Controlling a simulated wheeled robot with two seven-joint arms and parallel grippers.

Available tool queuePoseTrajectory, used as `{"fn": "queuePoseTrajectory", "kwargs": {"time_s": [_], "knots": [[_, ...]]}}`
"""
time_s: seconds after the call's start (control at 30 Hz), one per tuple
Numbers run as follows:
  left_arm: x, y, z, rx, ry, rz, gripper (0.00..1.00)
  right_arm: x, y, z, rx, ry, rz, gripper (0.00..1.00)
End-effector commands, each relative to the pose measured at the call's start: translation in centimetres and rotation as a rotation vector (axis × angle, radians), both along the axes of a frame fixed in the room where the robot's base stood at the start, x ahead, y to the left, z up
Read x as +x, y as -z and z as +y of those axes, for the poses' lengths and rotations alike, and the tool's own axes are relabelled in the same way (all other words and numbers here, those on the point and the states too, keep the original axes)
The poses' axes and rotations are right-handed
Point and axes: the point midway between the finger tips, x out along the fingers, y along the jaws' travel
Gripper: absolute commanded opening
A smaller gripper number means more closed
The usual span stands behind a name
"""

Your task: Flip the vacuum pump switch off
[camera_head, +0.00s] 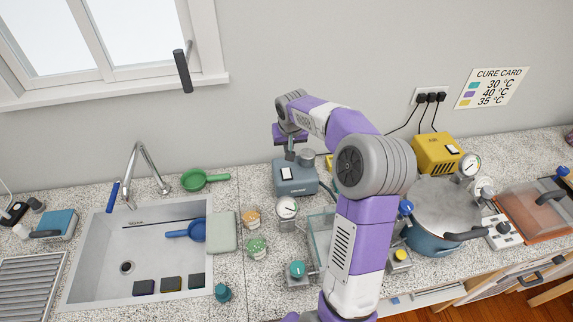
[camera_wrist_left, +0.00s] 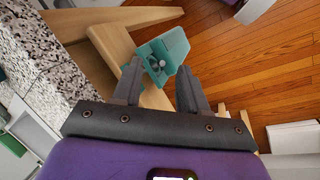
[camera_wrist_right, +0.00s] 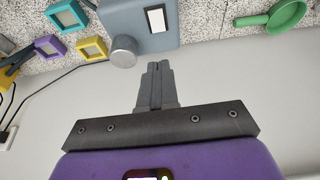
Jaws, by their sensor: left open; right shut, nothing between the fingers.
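The vacuum pump looks to be the grey-blue box (camera_head: 297,180) on the counter, with a pale rocker switch (camera_head: 314,172) on its top and a grey cylinder beside it. In the right wrist view the pump (camera_wrist_right: 105,17) shows upside down, with the switch (camera_wrist_right: 155,18) and the round grey cylinder (camera_wrist_right: 123,52). Which way the switch is tilted cannot be told. My right gripper (camera_wrist_right: 159,66) is shut and empty, close to the pump's back edge and apart from the switch. My left gripper (camera_wrist_left: 160,72) is open and empty, away from the pump, above the floor side.
A glass-walled container (camera_head: 320,232), a gauge (camera_head: 287,207) and small jars stand in front of the pump. A blue pot (camera_head: 432,237) and a yellow AIR box (camera_head: 437,153) are to the right. The sink (camera_head: 85,245) is left. A teal bin (camera_wrist_left: 165,52) lies beyond my left fingers.

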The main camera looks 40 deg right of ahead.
Motion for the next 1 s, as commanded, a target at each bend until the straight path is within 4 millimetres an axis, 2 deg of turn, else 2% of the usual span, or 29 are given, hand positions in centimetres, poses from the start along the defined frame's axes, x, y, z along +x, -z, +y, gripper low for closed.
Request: {"fn": "queuePoseTrajectory", "kwargs": {"time_s": [0.17,0.27,0.5,0.73,1.0], "knots": [[0.0,0.0,0.0,0.000,0.000,0.000,0.43,0.2,0.9,-0.1,0.000,-0.001,0.001,0.00],[0.0,0.1,0.0,0.000,0.000,0.000,0.43,0.6,2.3,-0.4,0.001,0.000,0.004,0.00],[0.0,0.2,0.0,0.000,0.000,0.000,0.43,2.0,7.2,-1.3,0.003,0.001,0.004,0.00],[0.0,0.2,0.0,0.000,0.000,0.000,0.43,2.9,11.2,-1.9,0.002,0.001,0.002,0.00],[0.0,0.2,0.0,0.000,0.000,0.000,0.43,3.2,13.3,-2.1,0.000,0.001,-0.001,0.00]]}}
